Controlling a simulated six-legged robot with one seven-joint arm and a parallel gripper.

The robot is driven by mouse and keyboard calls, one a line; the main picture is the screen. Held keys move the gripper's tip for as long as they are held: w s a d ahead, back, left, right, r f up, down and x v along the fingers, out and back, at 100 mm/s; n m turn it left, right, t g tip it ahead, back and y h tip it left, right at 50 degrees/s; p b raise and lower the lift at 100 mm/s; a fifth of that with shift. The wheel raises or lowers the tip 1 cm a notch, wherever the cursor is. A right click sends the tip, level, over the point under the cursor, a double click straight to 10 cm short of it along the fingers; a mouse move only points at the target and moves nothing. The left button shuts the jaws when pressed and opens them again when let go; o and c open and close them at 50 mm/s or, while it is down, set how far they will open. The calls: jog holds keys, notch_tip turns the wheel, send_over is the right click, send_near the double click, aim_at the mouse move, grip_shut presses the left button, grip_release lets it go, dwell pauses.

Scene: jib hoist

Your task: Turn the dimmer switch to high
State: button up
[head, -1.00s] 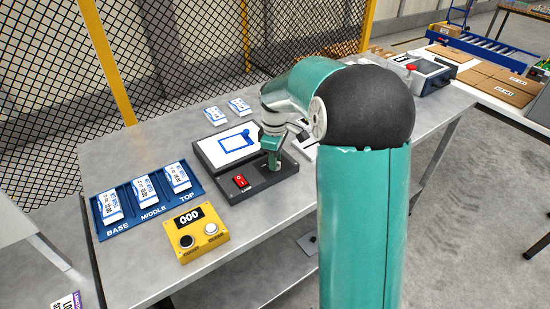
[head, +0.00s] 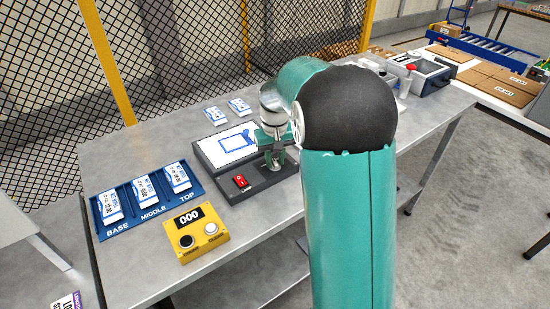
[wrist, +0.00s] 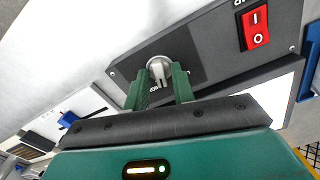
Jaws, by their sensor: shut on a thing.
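The dimmer switch is a round silver knob (wrist: 159,71) on a dark control box (head: 235,192) on the bench. In the wrist view, my gripper (wrist: 160,87) has its two green fingers on either side of the knob, shut on it. The lettering beside the knob is mostly covered by the fingers, so I cannot read its setting. In the head view, my gripper (head: 277,163) is over the right part of the box and hides most of the knob. A red rocker switch (head: 240,181) is on the same box, left of my gripper; it also shows in the wrist view (wrist: 255,28).
A blue tray (head: 128,228) holding white packs marked base, middle and top lies to the left. A yellow counter box (head: 196,233) reading 000 stands in front. A lightbox panel (head: 231,143) adjoins the dark box. Two white packs (head: 239,105) lie behind.

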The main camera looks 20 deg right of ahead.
aim_at(275, 162)
jog(key=m, duration=0.5)
jog(key=shift+m, duration=0.4)
dwell(0.3)
jog(key=o, duration=1)
notch_tip(275, 162, up, 14)
jog(key=shift+f, duration=0.1)
